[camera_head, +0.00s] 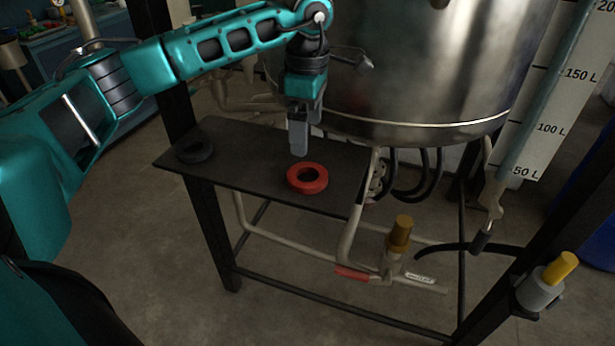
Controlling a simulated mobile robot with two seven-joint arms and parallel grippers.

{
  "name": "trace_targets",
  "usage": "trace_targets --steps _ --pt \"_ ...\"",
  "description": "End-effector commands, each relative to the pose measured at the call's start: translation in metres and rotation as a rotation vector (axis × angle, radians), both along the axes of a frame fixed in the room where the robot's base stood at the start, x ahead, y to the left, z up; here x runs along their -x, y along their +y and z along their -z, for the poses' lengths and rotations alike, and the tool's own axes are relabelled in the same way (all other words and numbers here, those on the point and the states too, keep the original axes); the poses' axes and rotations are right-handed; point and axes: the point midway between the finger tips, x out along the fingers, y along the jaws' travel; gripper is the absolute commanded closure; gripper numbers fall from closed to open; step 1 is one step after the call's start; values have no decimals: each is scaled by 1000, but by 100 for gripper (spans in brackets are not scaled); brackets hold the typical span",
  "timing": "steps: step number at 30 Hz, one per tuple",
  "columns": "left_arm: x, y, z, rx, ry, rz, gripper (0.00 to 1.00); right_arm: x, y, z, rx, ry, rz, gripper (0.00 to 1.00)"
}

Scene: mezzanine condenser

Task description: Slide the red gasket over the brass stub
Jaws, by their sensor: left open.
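The red gasket (308,188) is a thick ring lying flat near the front right part of a dark shelf. My left gripper (299,152) points down just above and behind the gasket, with nothing seen between its fingers. Its fingers overlap in this view, and the gap between them is hard to see. A brass-coloured stub (401,231) stands upright on the pipework, below and to the right of the shelf. Its upper end is bare. My right gripper is out of view.
A black ring (194,158) lies at the shelf's (245,160) left end. A large steel vessel (420,70) stands behind. Pale pipes (350,238) and dark hoses run near the stub. A yellow-topped grey fitting (541,290) sits on the dark right post.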

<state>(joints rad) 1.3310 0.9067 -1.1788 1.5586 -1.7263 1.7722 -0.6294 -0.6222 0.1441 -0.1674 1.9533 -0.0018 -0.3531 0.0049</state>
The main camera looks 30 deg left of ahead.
Motion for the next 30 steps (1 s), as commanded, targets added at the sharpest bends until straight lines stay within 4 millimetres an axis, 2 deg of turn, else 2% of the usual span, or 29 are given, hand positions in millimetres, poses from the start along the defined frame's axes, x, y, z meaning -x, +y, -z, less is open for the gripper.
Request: trace_targets --steps 1,6,13,21,30 --pt "1 0 12 0 3 0 0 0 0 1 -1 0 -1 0" --pt "0 0 39 2 2 0 0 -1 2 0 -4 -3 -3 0" --pt "1 -1 56 4 2 0 0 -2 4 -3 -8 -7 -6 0" --pt "2 -2 94 4 1 1 0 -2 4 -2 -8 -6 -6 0" --pt "2 -3 100 5 -1 1 0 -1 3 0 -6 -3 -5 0"
